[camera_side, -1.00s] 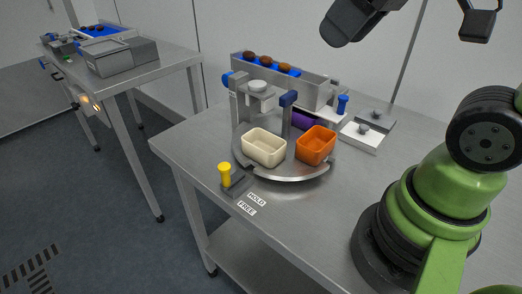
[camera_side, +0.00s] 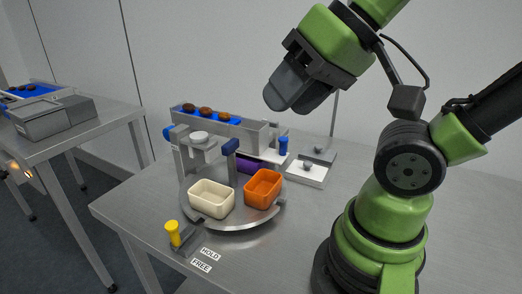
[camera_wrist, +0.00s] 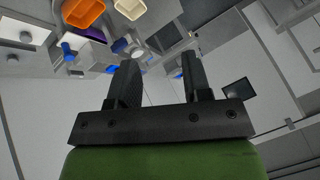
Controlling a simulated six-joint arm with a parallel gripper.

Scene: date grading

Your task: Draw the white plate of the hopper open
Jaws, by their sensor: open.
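The hopper (camera_side: 245,137) is a long grey trough at the back of the table. Its white plate (camera_side: 270,156) shows low at its right end, with an upright blue knob (camera_side: 283,146) on it. How far the plate is drawn cannot be told. My gripper (camera_side: 284,98) hangs above the hopper's right end in the picture, tilted and apart from the knob. In the wrist view my gripper (camera_wrist: 160,60) has its two dark fingers spread with nothing between them.
A round turntable (camera_side: 235,219) carries a cream tray (camera_side: 211,199) and an orange tray (camera_side: 263,188). A yellow knob (camera_side: 173,233) stands by HOLD and FREE labels. A white pad with a grey knob (camera_side: 307,172) lies right of the hopper.

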